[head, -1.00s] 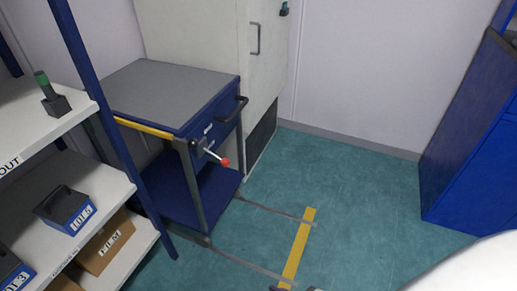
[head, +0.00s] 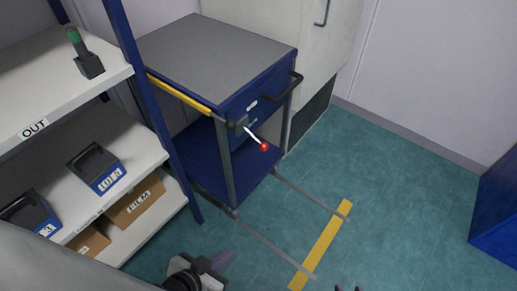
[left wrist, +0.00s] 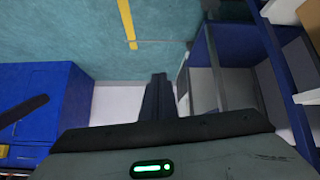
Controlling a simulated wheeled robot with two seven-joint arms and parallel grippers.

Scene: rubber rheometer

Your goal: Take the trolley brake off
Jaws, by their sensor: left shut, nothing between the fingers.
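The blue trolley (head: 262,100) with a grey top stands against the white cabinet. Its brake lever (head: 254,137), a white rod with a red knob, sticks out from a grey block at the trolley's front corner and slopes down to the right. My left gripper (head: 222,260) is low in the head view, shut and empty, below the lever and apart from it. In the left wrist view its closed fingers (left wrist: 157,95) point toward the floor, with the trolley frame beside them at right. My right gripper (head: 347,288) shows only dark fingertips at the bottom edge.
A shelf rack (head: 85,70) with labelled bins stands close at left, its blue post beside the trolley. A yellow floor line (head: 325,245) and grey strips lie in front of the trolley. A blue cabinet (head: 497,220) is at right. The floor between is clear.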

